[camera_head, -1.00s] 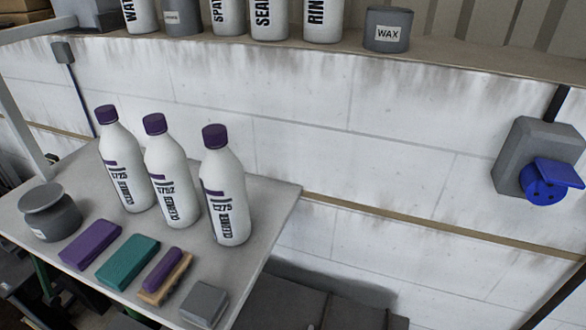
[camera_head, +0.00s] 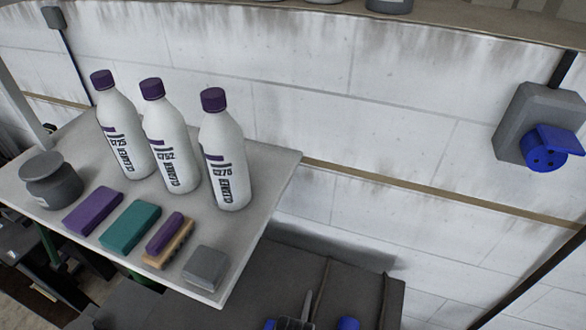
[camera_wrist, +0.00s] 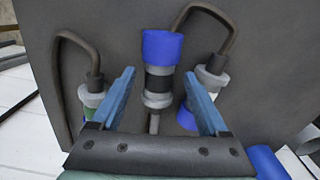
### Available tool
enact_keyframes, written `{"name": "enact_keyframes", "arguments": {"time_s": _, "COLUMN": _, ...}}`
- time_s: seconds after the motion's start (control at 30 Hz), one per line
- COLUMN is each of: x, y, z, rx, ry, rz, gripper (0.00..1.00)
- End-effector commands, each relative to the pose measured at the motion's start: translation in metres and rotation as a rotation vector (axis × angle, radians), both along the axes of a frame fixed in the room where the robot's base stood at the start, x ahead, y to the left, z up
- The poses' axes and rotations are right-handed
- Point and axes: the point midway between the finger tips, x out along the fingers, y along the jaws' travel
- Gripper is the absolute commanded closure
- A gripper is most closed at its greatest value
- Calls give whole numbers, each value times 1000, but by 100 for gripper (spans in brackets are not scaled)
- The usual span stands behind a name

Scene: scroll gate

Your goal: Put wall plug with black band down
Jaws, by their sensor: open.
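The wall plug with black band (camera_wrist: 159,82) shows in the wrist view, with a blue end, a black ring and grey parts. It appears to lie on a dark grey surface (camera_wrist: 255,60), with a dark cable at its lower end. My gripper (camera_wrist: 159,76) is open, with one blue finger on each side of the plug and visible gaps between. A similar plug with a green band (camera_wrist: 93,100) is to the left. Another with a pale band (camera_wrist: 208,78) is to the right, partly hidden by a finger.
In the head view, a table (camera_head: 245,255) holds white bottles (camera_head: 226,160), a grey jar (camera_head: 50,180), sponges and a brush. A grey wall socket (camera_head: 525,110) with a blue cover is at right. A dark grey surface (camera_head: 310,262) lies below the table.

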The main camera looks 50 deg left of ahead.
Motion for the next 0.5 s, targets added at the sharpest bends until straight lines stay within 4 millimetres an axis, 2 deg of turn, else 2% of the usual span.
{"name": "enact_keyframes", "arguments": {"time_s": 0.1, "x": 1, "y": 1, "z": 27, "rx": 3, "ry": -4, "rz": 0, "gripper": 22}}
{"name": "enact_keyframes", "arguments": {"time_s": 0.3, "x": 1, "y": 0, "z": 66, "rx": 2, "ry": -4, "rz": 0, "gripper": 22}}
{"name": "enact_keyframes", "arguments": {"time_s": 0.5, "x": 0, "y": 0, "z": 88, "rx": 0, "ry": 0, "rz": 1, "gripper": 22}}
